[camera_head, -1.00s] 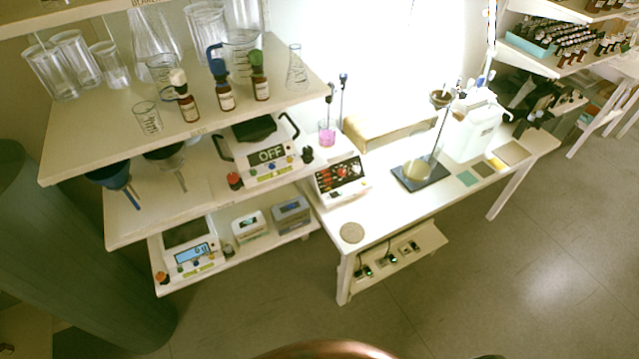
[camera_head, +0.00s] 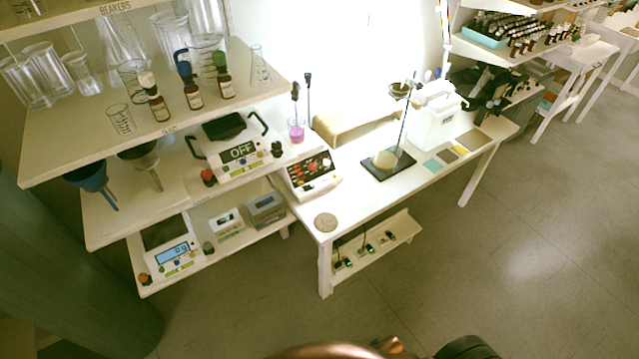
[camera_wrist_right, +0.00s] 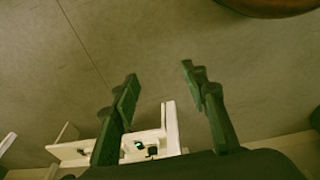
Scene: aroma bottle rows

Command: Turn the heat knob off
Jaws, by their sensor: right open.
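A white control box (camera_head: 311,181) with a dark panel and red knobs stands on the left end of the white table. A white device (camera_head: 240,158) reading OFF, with black handles and small knobs, stands on the shelf to its left. Which knob is the heat knob, and how it is turned, is too small to tell. My right gripper (camera_wrist_right: 160,73) is open and empty in the right wrist view, over bare floor and apart from any knob. My left gripper is out of view.
Shelves with glassware and bottles rise at the left. A low shelf (camera_head: 392,233) with sockets sits under the table. The front floor is clear.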

